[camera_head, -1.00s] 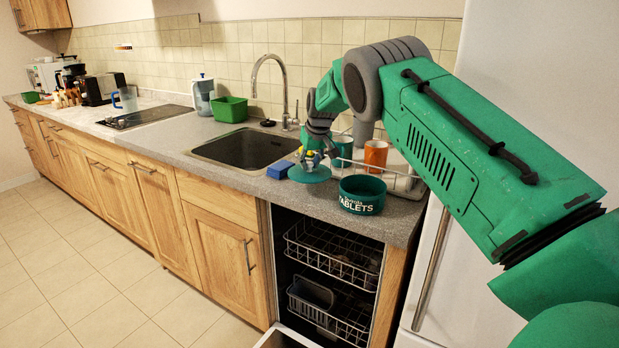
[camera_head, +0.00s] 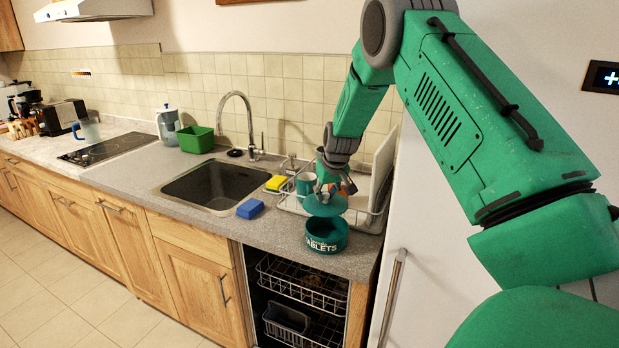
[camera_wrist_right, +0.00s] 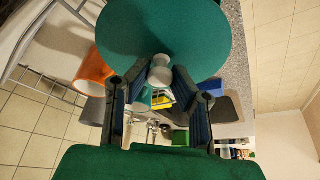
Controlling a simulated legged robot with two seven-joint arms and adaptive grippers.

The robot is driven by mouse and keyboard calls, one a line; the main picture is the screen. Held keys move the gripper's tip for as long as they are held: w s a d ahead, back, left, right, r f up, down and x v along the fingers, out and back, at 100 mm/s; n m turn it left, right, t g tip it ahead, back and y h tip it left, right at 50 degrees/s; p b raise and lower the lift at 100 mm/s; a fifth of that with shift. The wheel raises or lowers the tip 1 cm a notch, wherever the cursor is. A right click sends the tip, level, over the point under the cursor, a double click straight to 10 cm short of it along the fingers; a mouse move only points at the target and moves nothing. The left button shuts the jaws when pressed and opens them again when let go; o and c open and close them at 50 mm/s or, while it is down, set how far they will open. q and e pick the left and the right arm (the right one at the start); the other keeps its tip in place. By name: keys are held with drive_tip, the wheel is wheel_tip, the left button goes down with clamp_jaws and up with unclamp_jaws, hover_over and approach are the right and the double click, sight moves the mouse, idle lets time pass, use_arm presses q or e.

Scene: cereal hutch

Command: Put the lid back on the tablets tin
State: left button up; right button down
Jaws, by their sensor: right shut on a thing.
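The tablets tin (camera_head: 324,240) is a dark teal round tin with white lettering, on the counter near its front edge. The lid (camera_head: 322,208) is a teal disc, also seen large in the right wrist view (camera_wrist_right: 165,28). My right gripper (camera_head: 330,191) is shut on the lid's grey knob (camera_wrist_right: 160,73) and holds the lid just above the tin. My left gripper is not in view.
A dish rack (camera_head: 365,219) with a teal mug (camera_head: 305,184) stands close behind. The right wrist view shows an orange cup (camera_wrist_right: 94,72). A blue sponge (camera_head: 250,209) lies left of the tin. The sink (camera_head: 215,186) and a green tub (camera_head: 196,139) are further left.

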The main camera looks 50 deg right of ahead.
sight(329, 206)
drive_tip(key=shift+s+a, duration=0.15)
drive_tip(key=shift+s, duration=0.35)
wheel_tip(329, 206, down, 5)
drive_tip(key=b, duration=0.4)
drive_tip(key=shift+r, duration=0.15)
drive_tip(key=shift+f+b, duration=0.35)
drive_tip(key=shift+f, duration=0.5)
drive_tip(key=shift+r+p, duration=0.2)
drive_tip(key=shift+p, duration=0.35)
drive_tip(key=shift+f, duration=0.2)
idle(0.8)
idle(0.5)
idle(0.4)
drive_tip(key=c, duration=1.3)
unclamp_jaws()
